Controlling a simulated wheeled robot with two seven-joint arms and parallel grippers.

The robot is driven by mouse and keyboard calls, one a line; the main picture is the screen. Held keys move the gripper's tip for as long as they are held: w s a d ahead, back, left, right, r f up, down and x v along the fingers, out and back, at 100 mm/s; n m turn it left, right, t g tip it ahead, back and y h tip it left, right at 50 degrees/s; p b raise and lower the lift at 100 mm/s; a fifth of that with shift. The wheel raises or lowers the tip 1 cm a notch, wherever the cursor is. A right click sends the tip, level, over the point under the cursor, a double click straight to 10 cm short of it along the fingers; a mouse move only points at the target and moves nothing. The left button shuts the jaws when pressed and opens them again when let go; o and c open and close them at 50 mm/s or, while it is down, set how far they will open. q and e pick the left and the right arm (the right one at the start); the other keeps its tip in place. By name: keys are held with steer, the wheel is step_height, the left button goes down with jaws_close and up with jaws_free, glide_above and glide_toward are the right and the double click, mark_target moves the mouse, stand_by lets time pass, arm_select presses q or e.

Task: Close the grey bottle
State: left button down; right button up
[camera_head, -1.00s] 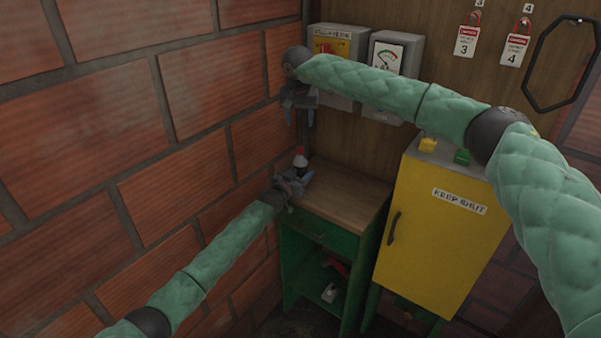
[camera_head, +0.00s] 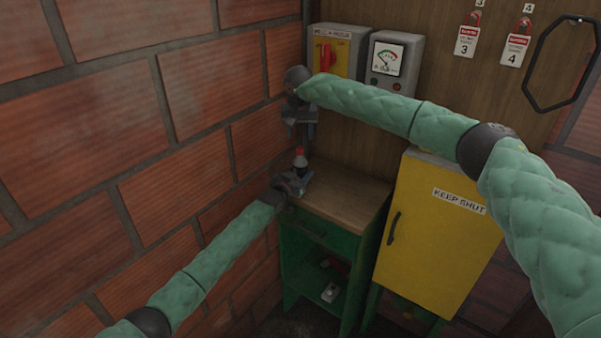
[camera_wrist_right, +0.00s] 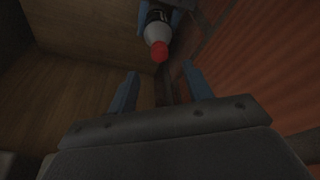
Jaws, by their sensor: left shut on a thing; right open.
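The bottle (camera_wrist_right: 157,31) has a dark body, a pale grey shoulder and a red tip (camera_wrist_right: 160,52). In the head view its red top (camera_head: 300,162) shows above the wooden top of the green cabinet. My left gripper (camera_head: 294,183) is shut on the bottle's body, which it mostly hides in the head view. My right gripper (camera_head: 302,138) hangs above the bottle, pointing down. In the right wrist view its fingers (camera_wrist_right: 161,79) are apart and empty, and the bottle lies beyond them. I cannot tell how tightly the red tip is seated.
The brick wall (camera_head: 110,130) stands close on the left. The green cabinet's wooden top (camera_head: 345,195) is clear to the right. A yellow cabinet (camera_head: 440,235) stands beside it. A yellow switch box (camera_head: 345,60) and a grey gauge box (camera_head: 392,62) hang behind my right arm.

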mark_target(300, 148)
steer(key=shift+x, duration=2.95)
jaws_close()
steer(key=m, duration=0.3)
steer(key=m+h, duration=0.1)
steer(key=m, duration=0.2)
steer(key=shift+w+a+h, duration=0.1)
steer(key=shift+a+h, duration=0.1)
steer(key=shift+h, duration=0.1)
steer(key=m+g, duration=0.1)
steer(key=m, duration=0.2)
steer(key=m+h, duration=0.1)
steer(key=m, duration=0.3)
steer(key=shift+w+g, duration=0.1)
steer(key=shift+g, duration=0.3)
